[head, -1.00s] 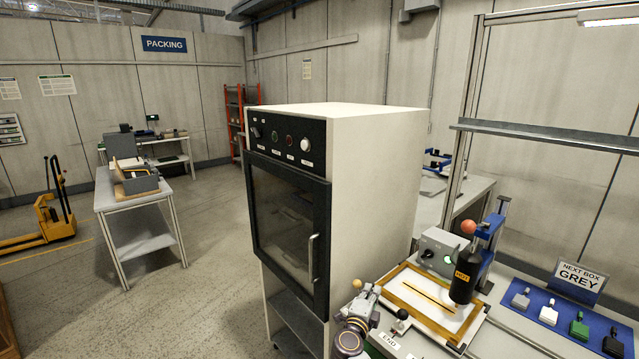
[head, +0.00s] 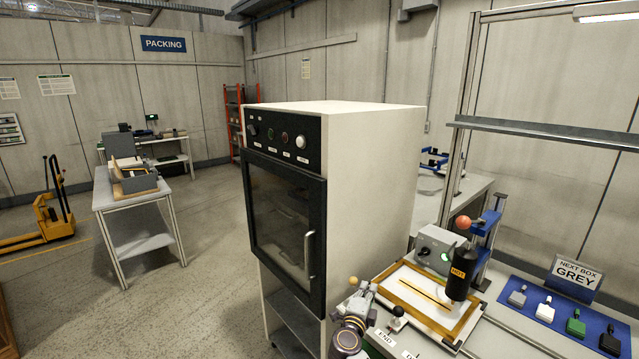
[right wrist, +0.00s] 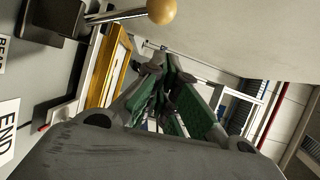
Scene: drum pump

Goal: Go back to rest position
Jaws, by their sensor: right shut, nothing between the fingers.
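My right gripper (head: 364,291) is low in the middle of the head view, in front of the cabinet's right side and left of the wood-framed plate. In the right wrist view the green-padded fingers of my right gripper (right wrist: 168,62) come together at the tips, with nothing held between them. A tan ball knob (right wrist: 162,11) on a metal rod is close by at the top of that view, apart from the fingers. My left gripper is not in view.
A white cabinet (head: 375,170) with a dark glass door (head: 285,225) stands close beside my right arm. The wood-framed plate (head: 472,319), a black HOT cylinder (head: 459,275) and a blue tray (head: 540,322) are to the right. The floor at left (head: 205,270) is open.

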